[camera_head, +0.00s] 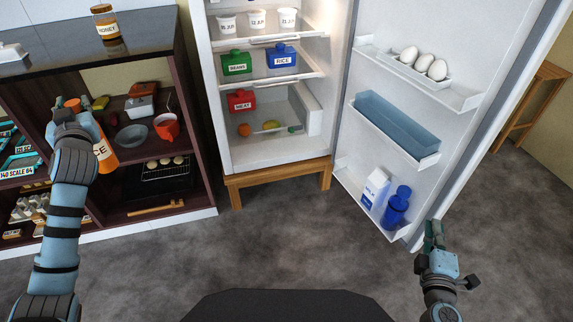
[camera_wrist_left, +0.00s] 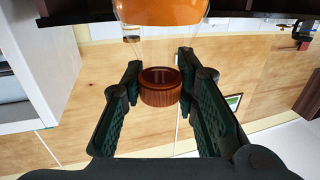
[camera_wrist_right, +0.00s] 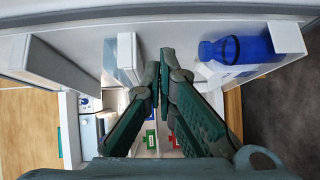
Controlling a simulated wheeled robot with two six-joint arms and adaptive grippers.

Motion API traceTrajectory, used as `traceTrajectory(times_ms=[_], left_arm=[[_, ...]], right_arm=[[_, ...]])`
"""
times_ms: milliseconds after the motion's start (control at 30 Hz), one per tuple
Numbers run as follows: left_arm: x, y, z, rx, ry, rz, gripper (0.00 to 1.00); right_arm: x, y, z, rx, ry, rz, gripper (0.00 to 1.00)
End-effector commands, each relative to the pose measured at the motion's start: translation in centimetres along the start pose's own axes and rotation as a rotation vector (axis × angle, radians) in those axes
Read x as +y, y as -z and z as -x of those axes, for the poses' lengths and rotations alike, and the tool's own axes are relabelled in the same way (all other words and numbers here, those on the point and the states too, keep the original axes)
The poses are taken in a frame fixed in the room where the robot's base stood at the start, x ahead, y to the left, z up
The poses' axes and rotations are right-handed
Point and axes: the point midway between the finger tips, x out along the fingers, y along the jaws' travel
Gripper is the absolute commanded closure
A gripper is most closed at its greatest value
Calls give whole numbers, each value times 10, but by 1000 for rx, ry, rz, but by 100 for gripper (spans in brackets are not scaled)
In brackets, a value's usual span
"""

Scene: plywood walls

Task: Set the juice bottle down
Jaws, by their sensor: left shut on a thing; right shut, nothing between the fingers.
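The juice bottle (camera_head: 104,154), orange with a white label partly reading "CE", is in front of the dark shelf unit on the left. My left gripper (camera_head: 82,122) is shut on it and hides part of it. In the left wrist view its brown cap (camera_wrist_left: 160,88) lies between the fingers (camera_wrist_left: 158,75), with the clear neck and orange juice beyond. Whether its base touches a shelf cannot be told. My right gripper (camera_head: 434,232) is shut and empty by the lower edge of the open fridge door; its fingertips meet in the right wrist view (camera_wrist_right: 161,65).
The shelf unit (camera_head: 184,130) holds a red mug (camera_head: 167,127), a grey bowl (camera_head: 132,136) and a rack (camera_head: 165,168). A honey jar (camera_head: 105,22) stands on top. The open fridge door (camera_head: 470,120) carries eggs, a milk carton (camera_head: 375,188) and a blue bottle (camera_head: 396,207). The middle floor is clear.

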Motion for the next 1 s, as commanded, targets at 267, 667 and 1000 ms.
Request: traceTrajectory(times_ms=[267,667,1000], left_arm=[[-10,0,-8,3,51,-1,100],[-9,-5,-7,3,48,-1,100],[-9,-15,-7,3,48,-1,100]], right_arm=[[16,4,-11,10,-70,41,100],[20,5,-89,8,-68,39,100],[23,-20,-127,10,-66,39,100]])
